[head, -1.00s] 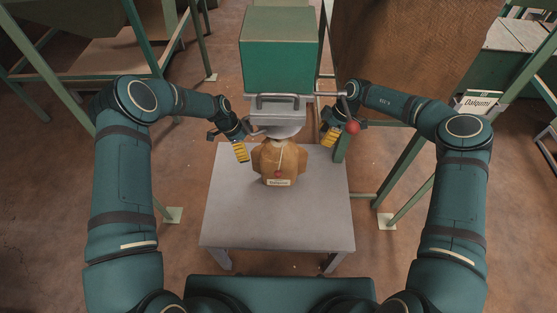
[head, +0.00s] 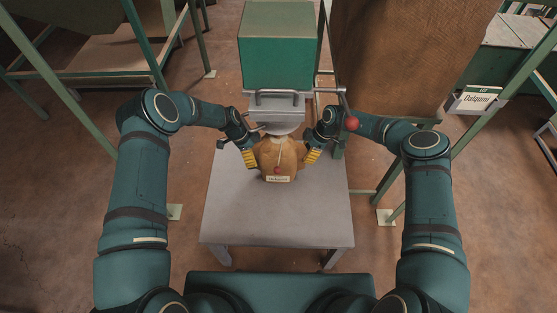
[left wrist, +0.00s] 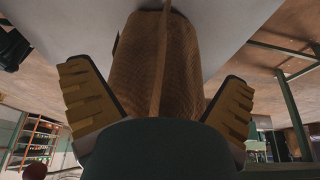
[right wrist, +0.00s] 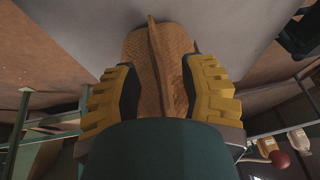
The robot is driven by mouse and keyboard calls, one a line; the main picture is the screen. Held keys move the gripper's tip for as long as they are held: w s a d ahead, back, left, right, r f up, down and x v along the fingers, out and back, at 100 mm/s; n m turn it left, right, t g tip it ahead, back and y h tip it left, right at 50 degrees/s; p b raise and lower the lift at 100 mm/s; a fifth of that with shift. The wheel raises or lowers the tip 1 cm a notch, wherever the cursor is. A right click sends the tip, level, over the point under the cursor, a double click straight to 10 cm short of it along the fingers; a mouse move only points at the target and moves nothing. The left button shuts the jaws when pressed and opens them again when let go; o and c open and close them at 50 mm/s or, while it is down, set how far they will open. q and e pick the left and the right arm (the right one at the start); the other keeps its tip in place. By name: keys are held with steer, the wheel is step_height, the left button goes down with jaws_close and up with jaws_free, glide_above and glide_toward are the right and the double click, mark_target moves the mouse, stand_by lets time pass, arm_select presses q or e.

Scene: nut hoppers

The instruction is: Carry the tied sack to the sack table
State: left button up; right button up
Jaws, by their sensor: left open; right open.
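The tied brown sack (head: 278,157) stands upright on the grey table (head: 277,222), under the spout of the green hopper. It has a cord with a red piece and a pale label on its front. My left gripper (head: 251,159) is open at the sack's left side, and my right gripper (head: 312,156) is open at its right side. In the left wrist view the sack (left wrist: 150,65) lies between the spread yellow fingers. In the right wrist view the sack (right wrist: 160,70) also lies between the fingers, close to both. I cannot tell whether any finger touches it.
The green hopper (head: 276,50) with its grey handle hangs just above the sack. A lever with a red knob (head: 351,123) sticks out beside my right gripper. Green posts stand on both sides. A label sign (head: 477,99) is at the right. The table's front part is clear.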

arm_select(q)
steer(key=shift+d+f, duration=0.25)
steer(key=shift+f, duration=0.2)
arm_select(e)
steer(key=shift+x, duration=0.9)
arm_select(q)
steer(key=c, duration=0.7)
arm_select(e)
steer(key=c, duration=0.6)
arm_select(q)
jaws_close()
arm_select(e)
jaws_close()
arm_select(q)
steer(key=shift+d+r, duration=0.1)
arm_select(e)
steer(key=shift+a, duration=0.1)
